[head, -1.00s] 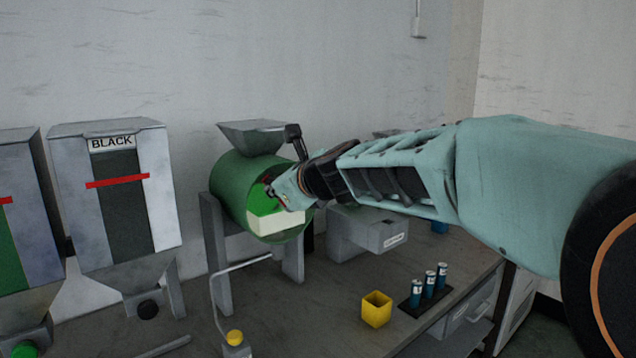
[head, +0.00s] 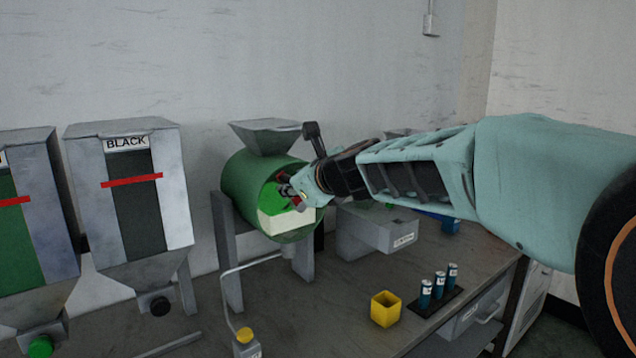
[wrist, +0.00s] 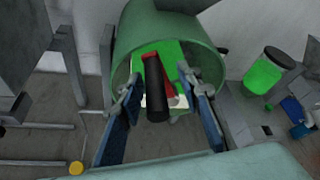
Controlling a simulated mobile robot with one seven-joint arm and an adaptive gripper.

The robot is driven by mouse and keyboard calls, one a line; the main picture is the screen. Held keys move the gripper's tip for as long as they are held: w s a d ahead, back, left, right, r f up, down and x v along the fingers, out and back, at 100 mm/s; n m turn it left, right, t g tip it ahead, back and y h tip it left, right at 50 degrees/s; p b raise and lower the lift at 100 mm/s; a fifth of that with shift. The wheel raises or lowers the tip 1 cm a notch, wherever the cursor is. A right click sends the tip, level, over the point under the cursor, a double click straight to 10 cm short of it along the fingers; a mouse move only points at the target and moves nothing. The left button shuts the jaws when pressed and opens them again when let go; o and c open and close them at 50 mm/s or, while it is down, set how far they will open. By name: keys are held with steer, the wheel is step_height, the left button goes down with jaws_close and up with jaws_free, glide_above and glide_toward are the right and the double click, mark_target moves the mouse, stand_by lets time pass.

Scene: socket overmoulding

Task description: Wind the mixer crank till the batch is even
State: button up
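The mixer is a green drum (head: 240,180) lying on its side on a grey stand, its open end facing me. Inside its mouth I see a bright green part and a white part (head: 285,220), with a sharp border between them. The crank is a red arm with a black handle (wrist: 158,105), in front of the drum's mouth in the wrist view. My gripper (wrist: 162,88) is open, with one blue finger on each side of the handle and gaps between. In the head view my gripper (head: 291,189) is at the drum's mouth and hides part of it.
A grey hopper (head: 265,137) tops the drum. A bin labelled BLACK (head: 128,205) and a green-filled bin (head: 18,230) stand left. A yellow box (head: 385,309) and several blue cylinders (head: 439,284) are at the bench front. A grey box (head: 378,230) is right of the stand.

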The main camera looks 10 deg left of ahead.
steer(key=shift+s+a, duration=0.1)
steer(key=shift+r, duration=0.15)
steer(key=shift+a+r, duration=0.1)
steer(key=shift+r, duration=4.75)
